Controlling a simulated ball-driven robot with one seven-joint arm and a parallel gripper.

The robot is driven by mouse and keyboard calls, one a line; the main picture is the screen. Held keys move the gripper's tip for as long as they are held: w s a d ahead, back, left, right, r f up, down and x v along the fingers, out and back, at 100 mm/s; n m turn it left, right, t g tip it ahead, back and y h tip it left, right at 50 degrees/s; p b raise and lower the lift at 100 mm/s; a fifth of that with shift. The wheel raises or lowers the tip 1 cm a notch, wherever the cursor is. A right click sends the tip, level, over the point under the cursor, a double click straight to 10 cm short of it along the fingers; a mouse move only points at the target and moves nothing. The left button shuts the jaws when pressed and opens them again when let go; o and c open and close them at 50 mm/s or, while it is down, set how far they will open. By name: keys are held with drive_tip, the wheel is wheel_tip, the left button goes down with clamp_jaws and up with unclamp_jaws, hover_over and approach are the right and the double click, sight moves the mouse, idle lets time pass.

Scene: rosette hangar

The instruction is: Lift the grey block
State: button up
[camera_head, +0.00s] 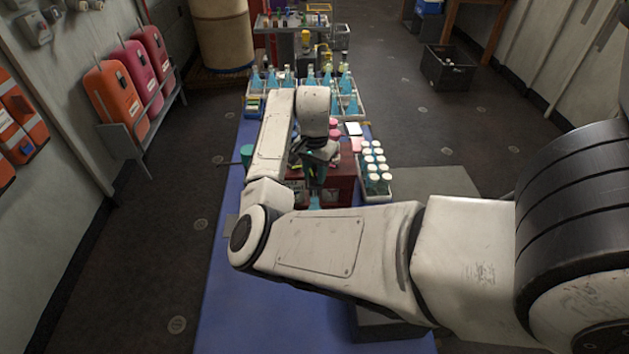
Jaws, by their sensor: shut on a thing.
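My gripper (315,180) points down over the blue-topped table (235,285), in front of a dark red box (343,188). My own arm covers much of this area. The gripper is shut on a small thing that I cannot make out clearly. A grey patch (230,225) shows at the table's left edge, partly hidden behind my elbow. I cannot tell whether it is the grey block. No other clear view of a grey block shows on the table.
A rack of white-capped bottles (375,170) stands right of the red box. Crates of blue flasks (347,103) stand at the table's far end. A green cup (247,154) is at the left edge. A black crate (447,68) sits on the floor.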

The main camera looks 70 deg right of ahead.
drive_tip(key=shift+r+p, duration=1.2)
drive_tip(key=shift+r, duration=0.25)
drive_tip(key=o, duration=0.8)
drive_tip(key=shift+f, duration=0.1)
wheel_tip(320, 180, up, 3)
drive_tip(key=shift+f+p, duration=0.1)
drive_tip(key=shift+p, duration=1.15)
drive_tip(key=shift+r, duration=2.15)
